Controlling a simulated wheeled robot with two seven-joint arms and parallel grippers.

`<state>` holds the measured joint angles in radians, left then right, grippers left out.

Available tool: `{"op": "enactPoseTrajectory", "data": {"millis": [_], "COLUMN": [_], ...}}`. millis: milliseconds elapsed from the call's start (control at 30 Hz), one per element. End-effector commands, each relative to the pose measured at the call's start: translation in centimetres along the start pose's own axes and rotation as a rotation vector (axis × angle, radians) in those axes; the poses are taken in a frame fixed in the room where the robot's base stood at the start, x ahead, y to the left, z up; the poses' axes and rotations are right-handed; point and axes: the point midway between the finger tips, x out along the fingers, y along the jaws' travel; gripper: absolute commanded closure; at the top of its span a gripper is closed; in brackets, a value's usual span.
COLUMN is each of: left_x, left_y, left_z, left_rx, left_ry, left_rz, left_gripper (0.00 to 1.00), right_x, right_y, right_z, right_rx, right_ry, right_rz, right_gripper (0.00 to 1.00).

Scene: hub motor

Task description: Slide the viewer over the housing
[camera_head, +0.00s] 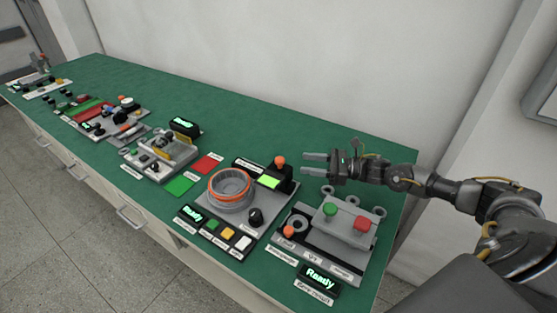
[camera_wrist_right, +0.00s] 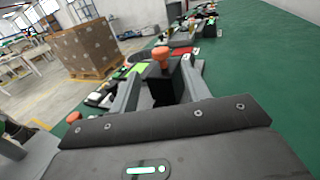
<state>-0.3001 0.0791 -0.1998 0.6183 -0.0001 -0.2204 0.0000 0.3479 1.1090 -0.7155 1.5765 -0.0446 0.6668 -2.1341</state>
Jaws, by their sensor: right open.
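What appears to be the viewer is a black block (camera_head: 284,181) with an orange knob on top and a lit green screen. It stands at the back right of a grey station plate. The likely housing, a round grey ring-shaped part (camera_head: 231,184) with an orange band, sits to its left on the same plate. My right gripper (camera_head: 304,165) is open and empty, just right of the orange knob in the head view. In the right wrist view the viewer's orange knob (camera_wrist_right: 161,54) and black post appear between the two fingers, beyond them. My left gripper is not in view.
A grey box (camera_head: 345,222) with green and red buttons stands right of the viewer, below my right arm. Further stations, including a grey fixture (camera_head: 160,152), line the green bench to the left. The bench strip behind the stations is clear up to the wall.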

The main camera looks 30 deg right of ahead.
Motion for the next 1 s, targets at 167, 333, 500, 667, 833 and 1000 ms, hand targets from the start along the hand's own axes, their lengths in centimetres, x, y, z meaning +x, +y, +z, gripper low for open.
{"op": "enactPoseTrajectory", "data": {"millis": [167, 333, 500, 667, 833, 1000], "left_x": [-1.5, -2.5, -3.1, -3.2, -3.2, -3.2], "left_y": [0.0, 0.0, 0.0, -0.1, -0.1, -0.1], "left_z": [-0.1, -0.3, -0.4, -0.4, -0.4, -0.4], "left_rx": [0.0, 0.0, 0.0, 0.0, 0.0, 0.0], "left_ry": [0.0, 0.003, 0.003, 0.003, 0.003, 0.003], "left_rz": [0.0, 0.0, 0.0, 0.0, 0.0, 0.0], "left_gripper": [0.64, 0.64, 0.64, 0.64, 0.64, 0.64], "right_x": [3.4, 6.5, 8.5, 9.4, 9.4, 9.4], "right_y": [0.0, 0.0, 0.0, 0.0, 0.0, 0.0], "right_z": [0.5, 0.4, 0.3, 0.1, 0.0, 0.0], "right_rx": [0.0, 0.0, -0.001, -0.001, -0.001, -0.001], "right_ry": [-0.004, -0.002, -0.002, 0.001, 0.001, 0.001], "right_rz": [0.0, 0.001, 0.0, 0.0, 0.001, 0.001], "right_gripper": [0.53, 0.53, 0.53, 0.53, 0.53, 0.62]}}
